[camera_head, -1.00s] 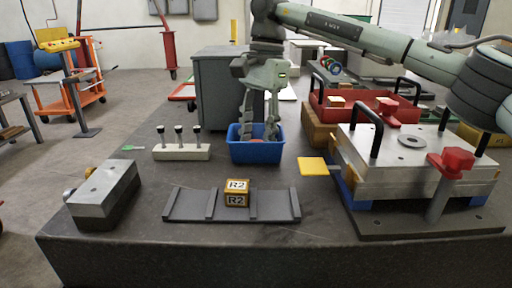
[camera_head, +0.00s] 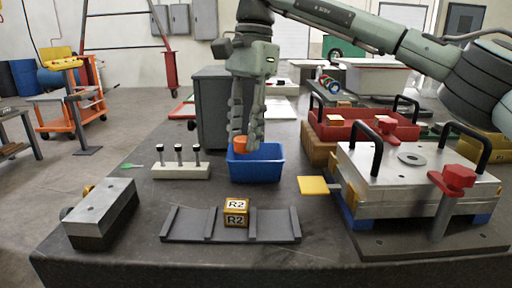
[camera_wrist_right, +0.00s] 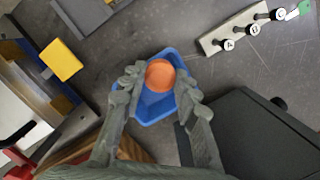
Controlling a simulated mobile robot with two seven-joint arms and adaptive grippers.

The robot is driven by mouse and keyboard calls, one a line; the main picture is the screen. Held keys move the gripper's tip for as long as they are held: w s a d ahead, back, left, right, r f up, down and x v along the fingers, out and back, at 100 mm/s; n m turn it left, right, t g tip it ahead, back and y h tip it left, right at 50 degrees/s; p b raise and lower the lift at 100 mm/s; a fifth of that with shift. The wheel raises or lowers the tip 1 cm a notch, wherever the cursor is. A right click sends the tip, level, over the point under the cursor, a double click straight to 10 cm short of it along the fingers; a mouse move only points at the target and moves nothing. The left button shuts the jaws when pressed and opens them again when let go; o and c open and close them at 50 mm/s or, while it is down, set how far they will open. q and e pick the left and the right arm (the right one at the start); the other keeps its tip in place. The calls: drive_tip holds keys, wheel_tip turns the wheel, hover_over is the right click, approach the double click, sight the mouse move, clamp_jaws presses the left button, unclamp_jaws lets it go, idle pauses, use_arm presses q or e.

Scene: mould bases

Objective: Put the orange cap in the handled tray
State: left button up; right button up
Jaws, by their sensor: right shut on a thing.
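The orange cap (camera_head: 242,145) is between the fingertips of my right gripper (camera_head: 246,146), which is shut on it. The cap shows above the rim of the blue bin (camera_head: 256,171). In the right wrist view, the round cap (camera_wrist_right: 160,74) sits between the two fingers (camera_wrist_right: 158,88), with the blue bin (camera_wrist_right: 150,112) beneath it. A red tray (camera_head: 370,132) with dark upright handles at its ends stands at the back right, apart from the gripper. It holds small blocks. My left gripper is not in view.
A metal mould base (camera_head: 400,172) with black handles and red clamps stands at the right, with a yellow plate (camera_head: 313,185) beside it. A pin block (camera_head: 181,171), a slotted rack (camera_head: 192,225) with an R2 cube and a grey block (camera_head: 103,208) stand left and front.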

drive_tip(key=s+a+r, duration=0.5)
drive_tip(key=s, duration=0.1)
wheel_tip(320, 180, up, 6)
drive_tip(key=f+m+t, duration=0.1)
drive_tip(key=m+t, duration=0.2)
drive_tip(key=m, duration=1.9)
hover_over(317, 99)
drive_tip(key=shift+s+r+h+p, duration=0.15)
drive_tip(key=shift+r+h+p, duration=0.15)
drive_tip(key=shift+p, duration=0.1)
drive_tip(key=shift+m, duration=0.3)
drive_tip(key=d+f, duration=0.2)
drive_tip(key=d, duration=0.1)
drive_tip(key=w+d+f, duration=0.1)
drive_tip(key=d+f, duration=0.1)
drive_tip(key=d, duration=0.2)
drive_tip(key=w+d+f, duration=0.1)
drive_tip(key=d+f, duration=0.1)
drive_tip(key=d, duration=0.1)
drive_tip(key=shift+w+d+f, duration=0.15)
drive_tip(key=shift+d+f, duration=0.05)
drive_tip(key=shift+d, duration=0.15)
drive_tip(key=shift+d+f, duration=0.2)
drive_tip(key=shift+d, duration=0.05)
drive_tip(key=shift+d+f, duration=0.1)
drive_tip(key=shift+f, duration=0.2)
wheel_tip(317, 99, down, 3)
drive_tip(key=shift+f, duration=0.25)
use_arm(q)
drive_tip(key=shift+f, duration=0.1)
